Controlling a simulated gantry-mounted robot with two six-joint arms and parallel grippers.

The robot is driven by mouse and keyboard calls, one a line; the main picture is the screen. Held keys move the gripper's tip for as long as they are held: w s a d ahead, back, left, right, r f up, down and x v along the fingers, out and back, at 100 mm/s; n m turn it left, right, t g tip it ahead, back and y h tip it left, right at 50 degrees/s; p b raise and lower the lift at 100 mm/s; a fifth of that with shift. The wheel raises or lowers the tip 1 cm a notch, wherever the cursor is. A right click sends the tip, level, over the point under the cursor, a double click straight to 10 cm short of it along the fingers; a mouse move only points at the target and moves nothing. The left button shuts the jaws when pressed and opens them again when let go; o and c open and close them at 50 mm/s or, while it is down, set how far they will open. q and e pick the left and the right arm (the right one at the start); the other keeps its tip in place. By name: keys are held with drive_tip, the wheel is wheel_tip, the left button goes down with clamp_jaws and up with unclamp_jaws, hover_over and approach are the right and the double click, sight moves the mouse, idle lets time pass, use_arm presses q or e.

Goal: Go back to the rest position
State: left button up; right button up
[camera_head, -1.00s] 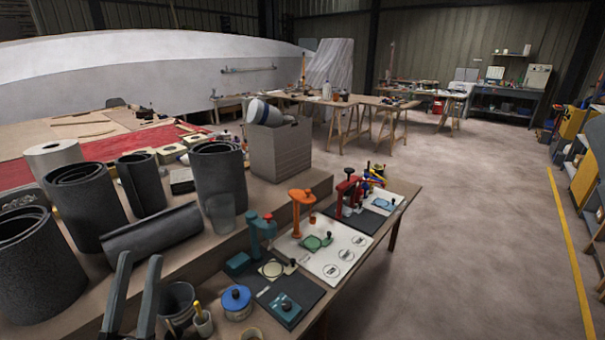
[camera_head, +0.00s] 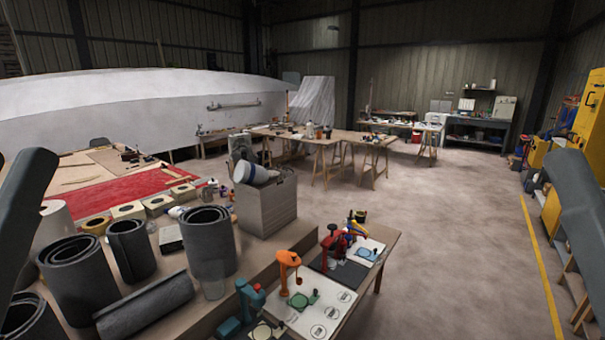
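Neither of my grippers shows in the head view. A dark grey part of my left arm (camera_head: 22,215) stands at the left edge of the picture. A similar part of my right arm (camera_head: 583,205) stands at the right edge. Both arm parts are raised and apart from the bench things. The hands themselves are out of the picture, so whether they hold anything is hidden.
Below are a bench with dark rolls (camera_head: 208,240), a grey box (camera_head: 267,205), and a teal clamp tool (camera_head: 245,300), orange one (camera_head: 289,270) and red one (camera_head: 332,246). Trestle tables (camera_head: 325,147) stand farther back. Open floor (camera_head: 450,240) lies right.

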wheel_tip(320, 180, up, 23)
drive_tip(key=p, duration=1.9)
wheel_tip(320, 180, down, 61)
drive_tip(key=b, duration=6)
drive_tip(key=shift+b, duration=0.4)
